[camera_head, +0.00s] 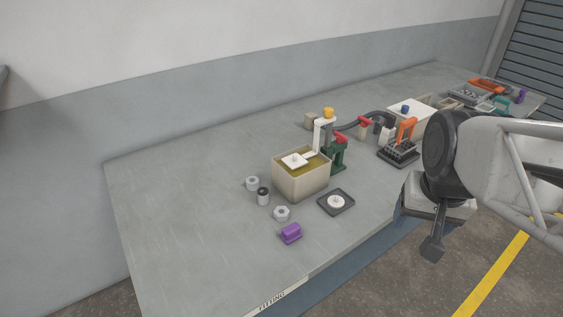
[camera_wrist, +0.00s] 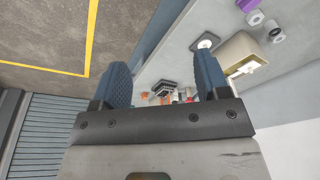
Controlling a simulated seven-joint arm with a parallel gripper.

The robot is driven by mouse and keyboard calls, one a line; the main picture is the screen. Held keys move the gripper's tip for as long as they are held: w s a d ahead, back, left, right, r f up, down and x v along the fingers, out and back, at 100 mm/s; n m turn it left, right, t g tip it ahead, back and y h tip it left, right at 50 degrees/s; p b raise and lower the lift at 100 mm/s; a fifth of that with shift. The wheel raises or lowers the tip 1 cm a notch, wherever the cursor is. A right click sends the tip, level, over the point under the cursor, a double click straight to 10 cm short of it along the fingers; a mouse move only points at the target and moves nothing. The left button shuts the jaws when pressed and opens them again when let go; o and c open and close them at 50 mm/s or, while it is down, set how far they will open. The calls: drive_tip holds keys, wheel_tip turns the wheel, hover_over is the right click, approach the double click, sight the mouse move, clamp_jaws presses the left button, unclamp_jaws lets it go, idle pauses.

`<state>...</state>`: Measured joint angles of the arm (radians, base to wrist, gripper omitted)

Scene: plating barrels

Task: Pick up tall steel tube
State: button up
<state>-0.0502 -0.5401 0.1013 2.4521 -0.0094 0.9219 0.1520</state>
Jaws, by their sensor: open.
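A small upright steel tube (camera_head: 263,198) with a dark open top stands on the grey table, left of the beige tank. It looks the tallest of three small steel pieces there. It also shows small at the upper right of the wrist view (camera_wrist: 271,24). The other steel pieces are a short one (camera_head: 252,183) behind it and a hex-shaped one (camera_head: 281,214) in front. My gripper (camera_head: 432,248) hangs off the table's front edge at the right, far from the tube. In the wrist view its two blue fingers (camera_wrist: 162,84) are apart with nothing between them.
The beige tank (camera_head: 300,184) of yellowish liquid stands right of the tube. A purple block (camera_head: 291,233) and a dark square tray (camera_head: 336,202) with a white disc are near. A green stand (camera_head: 338,156) and an orange-handled rack (camera_head: 398,152) stand farther right. The table's left is clear.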

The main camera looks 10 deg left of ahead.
drive_tip(key=w+a+f+m, duration=0.2)
drive_tip(key=w+a, duration=0.5)
drive_tip(key=w, duration=0.4)
drive_tip(key=m+g, duration=0.2)
drive_tip(key=m, duration=0.3)
hover_over(263, 196)
drive_tip(key=w, duration=0.2)
wheel_tip(263, 196, down, 22)
drive_tip(key=shift+s+a+r, duration=0.1)
drive_tip(key=shift+s+a, duration=0.1)
drive_tip(key=shift+a, duration=0.05)
drive_tip(key=shift+f, duration=1.3)
